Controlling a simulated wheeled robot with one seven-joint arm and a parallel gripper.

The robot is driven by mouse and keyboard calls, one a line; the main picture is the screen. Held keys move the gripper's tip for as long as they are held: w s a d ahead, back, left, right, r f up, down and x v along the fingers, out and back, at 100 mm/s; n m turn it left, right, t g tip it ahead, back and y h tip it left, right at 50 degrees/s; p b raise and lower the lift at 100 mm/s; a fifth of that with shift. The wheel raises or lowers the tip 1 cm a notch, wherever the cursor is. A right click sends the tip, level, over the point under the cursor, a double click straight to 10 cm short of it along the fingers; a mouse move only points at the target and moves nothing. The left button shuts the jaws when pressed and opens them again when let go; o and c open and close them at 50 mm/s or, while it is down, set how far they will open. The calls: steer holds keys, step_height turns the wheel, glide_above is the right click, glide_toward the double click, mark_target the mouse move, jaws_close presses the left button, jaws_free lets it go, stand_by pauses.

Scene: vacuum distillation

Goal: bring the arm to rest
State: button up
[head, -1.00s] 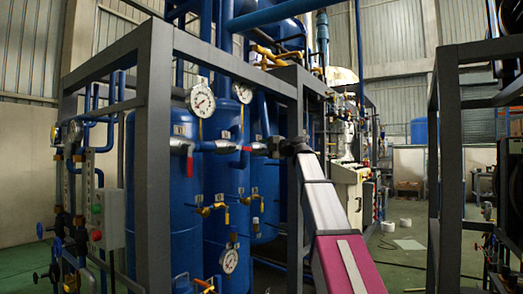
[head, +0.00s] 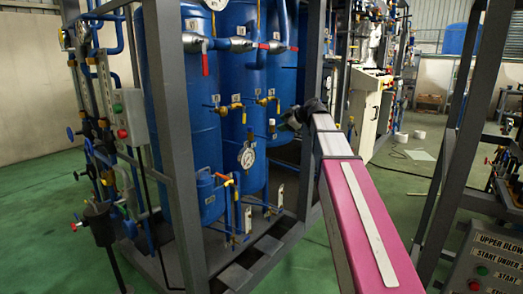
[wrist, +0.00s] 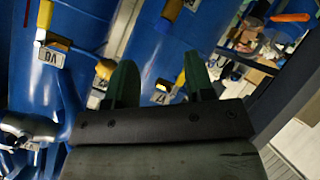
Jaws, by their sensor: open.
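My gripper shows in the wrist view (wrist: 160,85) with its two green fingers apart and nothing between them. Behind the fingers are blue tanks and yellow-handled valves; I cannot tell the exact distance to them. In the head view my pink and white arm reaches forward from the lower right. Its dark far end (head: 292,118) is in front of the blue tanks, beside a grey frame post. The fingers are too small or hidden to make out there.
Blue tanks (head: 188,110) stand inside a grey frame (head: 172,120) with red-handled valves and a gauge (head: 247,157). A control box (head: 122,115) is at the left. A sign panel (head: 490,262) and another frame are at the right. Green floor (head: 45,205) is open at left.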

steer(key=s+d+f+m+g+h, duration=0.1)
steer(key=s+f+m+h, duration=0.2)
steer(key=f, duration=0.7)
steer(key=s+d+f+m+g, duration=0.1)
steer(key=s+f+m+g, duration=0.15)
steer(key=s+f, duration=0.45)
steer(key=s+d+f+m+g+h, duration=0.1)
steer(key=s+d+f+m+h, duration=0.2)
steer(key=f, duration=0.9)
steer(key=s+d+f+m+g+h, duration=0.3)
steer(key=s+f+m, duration=0.6)
steer(key=s+f, duration=0.8)
steer(key=shift+s+d+g, duration=0.45)
steer(key=shift+d, duration=0.15)
